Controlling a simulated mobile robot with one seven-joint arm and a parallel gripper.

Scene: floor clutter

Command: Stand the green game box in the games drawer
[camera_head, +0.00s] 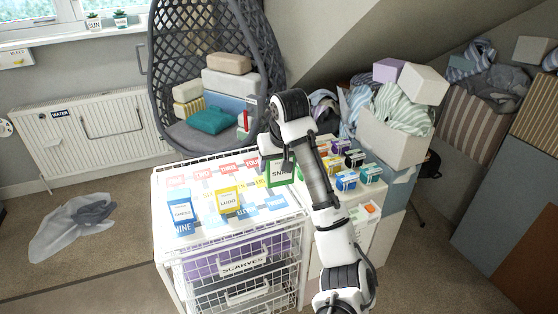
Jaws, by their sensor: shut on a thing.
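The green game box (280,174), with a white label whose lettering is partly covered, is upright at the back right of the white wire-drawer unit. My gripper (281,155) is above it and shut on its upper part. My arm hides its right side, and I cannot tell whether its base touches the surface below. The top of the unit (205,225), seemingly the games drawer, carries red, yellow and blue number labels. A blue game box (179,210) and a yellow game box labelled LUDO (227,202) stand upright there, left of the green box.
A wire drawer labelled SCARVES (243,262) is below. Several small coloured boxes (346,180) sit on the surface to the right, behind my arm. A hanging chair (210,75) with cushions and boxes is behind. A translucent bag (75,225) lies on the floor at left.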

